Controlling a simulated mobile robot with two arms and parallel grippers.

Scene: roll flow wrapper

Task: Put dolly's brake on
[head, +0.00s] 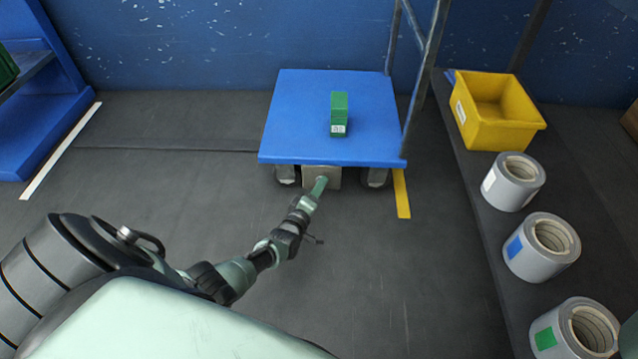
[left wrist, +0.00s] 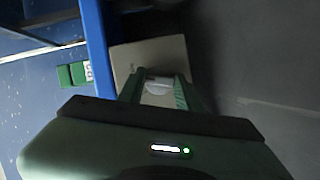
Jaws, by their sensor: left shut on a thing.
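The blue dolly (head: 300,115) stands against the back wall, with casters under its near edge. A beige-grey plate (head: 334,178) shows below that edge between the casters; it also fills the middle of the left wrist view (left wrist: 125,60). My left gripper (head: 321,181) reaches in low at this plate. In the left wrist view its two green fingers (left wrist: 158,88) are shut on a small pale part, which I take to be the brake's handle. The fingers and plate hide most of it, so its position cannot be told. My right gripper is not in view.
A green box (head: 339,108) sits on the dolly deck. A dark shelf on the right holds a yellow bin (head: 492,122) and several grey rolls (head: 515,180). A yellow floor strip (head: 402,195) lies beside the dolly. The floor left of it is clear.

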